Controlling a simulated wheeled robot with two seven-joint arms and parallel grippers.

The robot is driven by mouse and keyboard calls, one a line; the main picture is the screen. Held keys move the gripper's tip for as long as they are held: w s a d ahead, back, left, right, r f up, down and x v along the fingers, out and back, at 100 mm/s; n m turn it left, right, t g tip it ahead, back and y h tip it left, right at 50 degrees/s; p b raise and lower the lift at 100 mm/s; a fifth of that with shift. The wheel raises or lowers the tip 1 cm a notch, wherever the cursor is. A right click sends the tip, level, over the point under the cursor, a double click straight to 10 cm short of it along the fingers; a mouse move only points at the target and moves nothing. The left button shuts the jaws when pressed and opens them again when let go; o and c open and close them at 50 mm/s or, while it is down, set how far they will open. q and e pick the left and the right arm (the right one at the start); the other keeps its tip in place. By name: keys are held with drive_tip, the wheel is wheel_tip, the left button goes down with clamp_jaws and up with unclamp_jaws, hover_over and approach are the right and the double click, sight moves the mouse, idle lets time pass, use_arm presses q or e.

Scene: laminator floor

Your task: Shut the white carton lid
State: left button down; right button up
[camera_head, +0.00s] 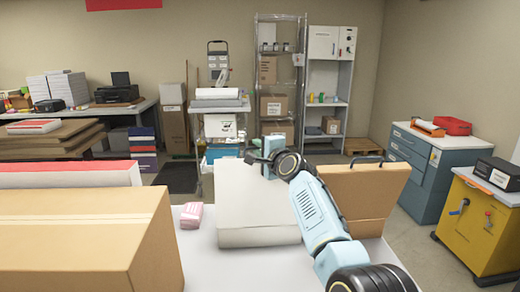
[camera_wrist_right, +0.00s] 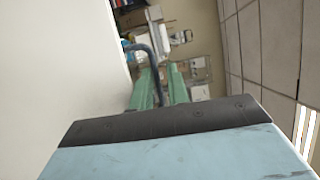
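The white carton (camera_head: 257,200) stands on the light table in the middle of the head view. In the right wrist view a plain white surface (camera_wrist_right: 50,70) fills the left side, close beside the gripper. My left gripper is out of view.
A brown case (camera_head: 365,190) with a dark handle stands right of the carton, behind my arm. A pink item (camera_head: 191,215) lies to its left. A large cardboard box (camera_head: 80,240) and a red-topped white box (camera_head: 70,175) fill the left. A curved dark bar (camera_wrist_right: 150,62) shows near the fingers.

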drive_tip(key=shift+s+r, duration=0.15)
drive_tip(key=shift+p+v, duration=0.45)
drive_tip(key=shift+v, duration=0.55)
drive_tip(key=v, duration=1.1)
drive_tip(key=shift+b, duration=0.4)
drive_tip(key=shift+s, duration=0.1)
